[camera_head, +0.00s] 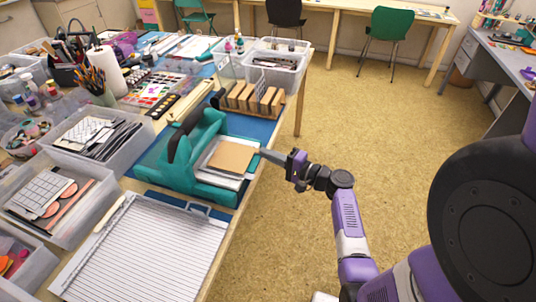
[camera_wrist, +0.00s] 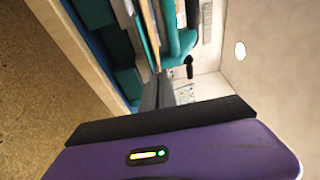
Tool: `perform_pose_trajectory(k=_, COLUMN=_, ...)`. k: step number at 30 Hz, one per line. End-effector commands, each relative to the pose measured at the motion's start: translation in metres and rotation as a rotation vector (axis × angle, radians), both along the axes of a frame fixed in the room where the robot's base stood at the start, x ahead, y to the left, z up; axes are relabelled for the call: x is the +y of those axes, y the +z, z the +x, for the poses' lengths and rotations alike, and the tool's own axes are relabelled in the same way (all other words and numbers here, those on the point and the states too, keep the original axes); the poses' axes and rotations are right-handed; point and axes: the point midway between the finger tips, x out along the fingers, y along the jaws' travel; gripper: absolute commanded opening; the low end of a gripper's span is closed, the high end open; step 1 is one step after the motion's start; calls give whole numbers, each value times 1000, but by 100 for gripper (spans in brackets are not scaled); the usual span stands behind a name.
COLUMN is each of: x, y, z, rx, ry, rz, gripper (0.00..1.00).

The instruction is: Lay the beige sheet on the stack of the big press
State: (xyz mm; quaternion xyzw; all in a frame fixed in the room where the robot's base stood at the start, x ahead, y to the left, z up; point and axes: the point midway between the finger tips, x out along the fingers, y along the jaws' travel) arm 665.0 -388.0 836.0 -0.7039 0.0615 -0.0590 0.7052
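The beige sheet (camera_head: 232,156) is a flat tan piece over the pale stack (camera_head: 203,158) in the big teal press (camera_head: 182,160), near the table's right edge. Pale stack edges show to its left and below. In the wrist view the sheet (camera_wrist: 151,32) is a thin strip seen edge-on, running into the fingertips, with a narrow gap beside the press bed. My gripper (camera_head: 264,153) reaches in from the right at the sheet's right edge. Its grey fingers (camera_wrist: 158,78) are close together on that edge. Whether the sheet touches the stack is unclear.
A wooden rack (camera_head: 250,100) stands behind the press. A lined board (camera_head: 150,252) lies in front. Clear trays of supplies (camera_head: 107,150) crowd the left. The press handle (camera_wrist: 182,40) rises beside the sheet. The floor (camera_head: 350,130) to the right is open.

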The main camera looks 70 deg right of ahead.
Motion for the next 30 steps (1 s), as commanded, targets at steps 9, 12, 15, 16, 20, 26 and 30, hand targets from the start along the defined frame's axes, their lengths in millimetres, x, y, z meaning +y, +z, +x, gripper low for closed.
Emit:
perform_pose_trajectory(k=9, x=0, y=-4, z=0, rx=0, ry=0, rz=0, gripper=0)
perform_pose_trajectory(k=12, x=0, y=-3, z=0, rx=0, ry=0, rz=0, gripper=22)
perform_pose_trajectory(k=15, x=0, y=-3, z=0, rx=0, ry=0, rz=0, gripper=27)
perform_pose_trajectory(k=16, x=0, y=-3, z=0, rx=0, ry=0, rz=0, gripper=27)
perform_pose_trajectory(k=20, x=0, y=-3, z=0, rx=0, ry=0, rz=0, gripper=27)
perform_pose_trajectory(k=26, x=-1, y=-4, z=-5, rx=0, ry=-1, rz=0, gripper=27)
perform_pose_trajectory(k=30, x=-1, y=-4, z=-13, rx=0, ry=-1, rz=0, gripper=27)
